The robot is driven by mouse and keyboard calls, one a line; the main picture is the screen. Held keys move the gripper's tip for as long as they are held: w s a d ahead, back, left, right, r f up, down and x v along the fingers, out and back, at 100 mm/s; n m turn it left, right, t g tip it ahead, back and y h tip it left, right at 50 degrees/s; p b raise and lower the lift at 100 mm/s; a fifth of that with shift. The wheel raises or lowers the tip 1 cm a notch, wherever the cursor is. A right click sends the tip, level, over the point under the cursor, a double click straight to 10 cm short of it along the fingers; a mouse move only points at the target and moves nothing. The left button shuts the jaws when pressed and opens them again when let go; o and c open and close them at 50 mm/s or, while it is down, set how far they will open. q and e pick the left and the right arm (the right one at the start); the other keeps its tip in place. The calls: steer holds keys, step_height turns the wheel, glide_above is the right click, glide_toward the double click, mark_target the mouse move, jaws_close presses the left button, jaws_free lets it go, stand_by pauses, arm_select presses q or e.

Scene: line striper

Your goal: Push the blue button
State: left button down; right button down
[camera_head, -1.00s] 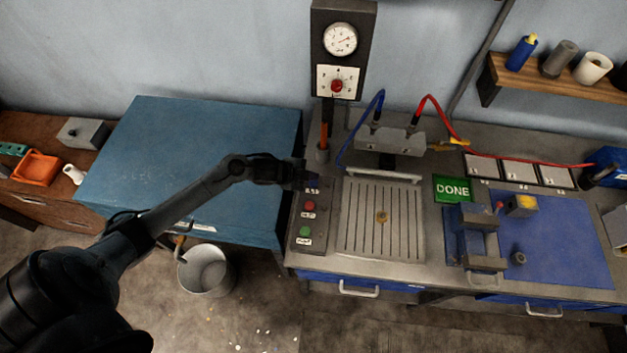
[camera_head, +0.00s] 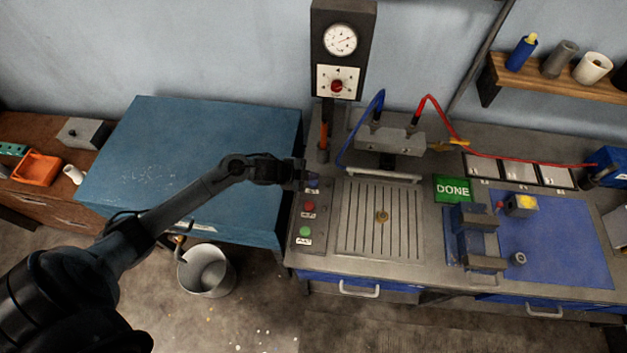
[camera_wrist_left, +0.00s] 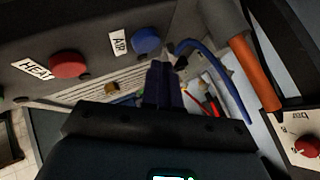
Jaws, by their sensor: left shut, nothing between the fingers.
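The blue button (camera_head: 313,183) is at the far end of a grey control panel (camera_head: 304,247), above its label. In the left wrist view the blue button (camera_wrist_left: 146,41) stands next to a label reading AIR. My left gripper (camera_head: 303,174) is just left of and above the blue button in the head view, with a small gap seen between them. In the left wrist view its shut, empty fingers (camera_wrist_left: 163,82) point past the button. Whether they touch it I cannot tell. My right gripper is not in view.
A red button (camera_head: 308,206) and a green button (camera_head: 305,231) follow on the same panel. A slotted metal plate (camera_head: 382,240) lies to the right, below a grey block (camera_head: 390,140) with blue and red hoses. An orange-handled tool (camera_head: 323,135) stands behind the panel.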

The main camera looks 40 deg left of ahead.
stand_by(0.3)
arm_select(q)
steer(key=shift+f, duration=0.1)
steer(key=shift+f, duration=0.4)
stand_by(0.4)
steer(key=shift+f+b, duration=0.4)
steer(key=shift+r, duration=0.1)
stand_by(0.4)
steer(key=shift+r+p, duration=0.85)
steer(key=shift+p, duration=0.1)
